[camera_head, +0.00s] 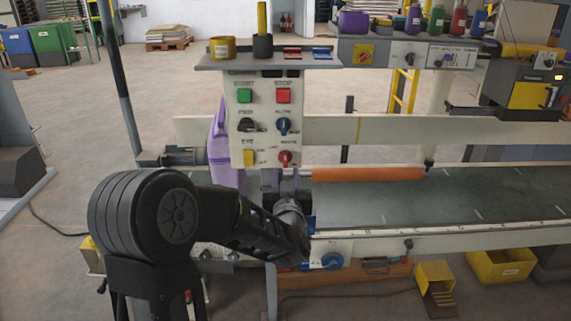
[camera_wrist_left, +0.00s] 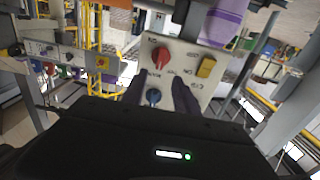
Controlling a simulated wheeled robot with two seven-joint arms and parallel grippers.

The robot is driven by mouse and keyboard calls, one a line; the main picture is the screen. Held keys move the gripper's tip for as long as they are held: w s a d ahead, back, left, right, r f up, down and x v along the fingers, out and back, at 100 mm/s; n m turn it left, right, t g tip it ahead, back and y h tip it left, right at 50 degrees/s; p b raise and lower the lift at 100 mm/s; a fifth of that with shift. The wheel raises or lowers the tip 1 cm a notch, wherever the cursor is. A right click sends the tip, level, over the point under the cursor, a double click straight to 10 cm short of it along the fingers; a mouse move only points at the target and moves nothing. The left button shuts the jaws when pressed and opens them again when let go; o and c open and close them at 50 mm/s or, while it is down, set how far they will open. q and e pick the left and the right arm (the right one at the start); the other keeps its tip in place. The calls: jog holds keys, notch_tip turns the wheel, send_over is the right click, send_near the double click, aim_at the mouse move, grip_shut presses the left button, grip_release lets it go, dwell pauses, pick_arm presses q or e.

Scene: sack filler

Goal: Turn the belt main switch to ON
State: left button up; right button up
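A pale control panel (camera_head: 265,125) stands at centre in the head view. It carries a red rotary knob (camera_head: 285,158), a blue rotary knob (camera_head: 283,126), a black knob (camera_head: 248,125) and a yellow switch (camera_head: 250,157). The labels are too small to read, so I cannot tell which is the belt main switch. My left gripper (camera_head: 279,176) is in front of the panel's lower edge, fingers apart and empty. The wrist view shows the panel upside down, with the blue knob (camera_wrist_left: 153,97) between the finger outlines and the red knob (camera_wrist_left: 160,57) beyond. Contact is not visible. My right gripper is out of view.
A green button (camera_head: 244,96) and a red button (camera_head: 283,96) sit higher on the panel. A shelf (camera_head: 225,62) tops it. The conveyor belt (camera_head: 400,203) runs right, past an orange roller (camera_head: 368,174). Another blue knob (camera_head: 332,260) sits low on the frame. A purple sack (camera_head: 218,145) hangs left.

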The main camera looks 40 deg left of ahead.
aim_at(286, 159)
pick_arm(q)
jog(key=x, duration=0.7)
jog(key=shift+w+a+p, duration=0.25)
jog(key=shift+w+p, duration=0.05)
jog(key=shift+c, duration=0.4)
grip_shut()
